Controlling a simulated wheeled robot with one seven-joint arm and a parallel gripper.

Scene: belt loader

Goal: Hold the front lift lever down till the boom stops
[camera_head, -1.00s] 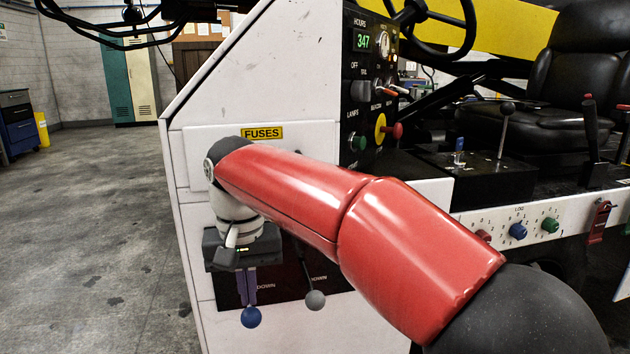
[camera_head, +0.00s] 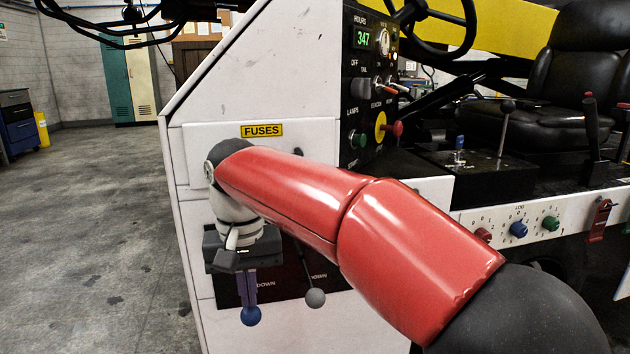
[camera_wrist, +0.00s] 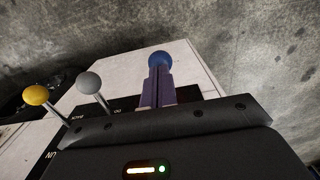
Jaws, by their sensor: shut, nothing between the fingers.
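A lever with a blue knob (camera_head: 251,316) is on the dark lever panel (camera_head: 279,292) low on the white machine side. The knob also shows in the wrist view (camera_wrist: 159,60), just past my fingertips. My gripper (camera_head: 249,301) points down over this lever, with its fingers shut and nothing held between them. The fingers (camera_wrist: 158,88) line up with the lever and hide its shaft, so I cannot tell exactly where they touch it. Parts of "DOWN" labels show on the panel; no label naming the lever is readable. The boom's motion cannot be judged.
A grey-knobbed lever (camera_head: 315,298) stands just right of my gripper, and a yellow-knobbed lever (camera_wrist: 36,95) stands beyond it in the wrist view. The fuses cover (camera_head: 215,147) and a switch panel (camera_head: 360,90) are above. Open floor (camera_head: 90,220) lies left.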

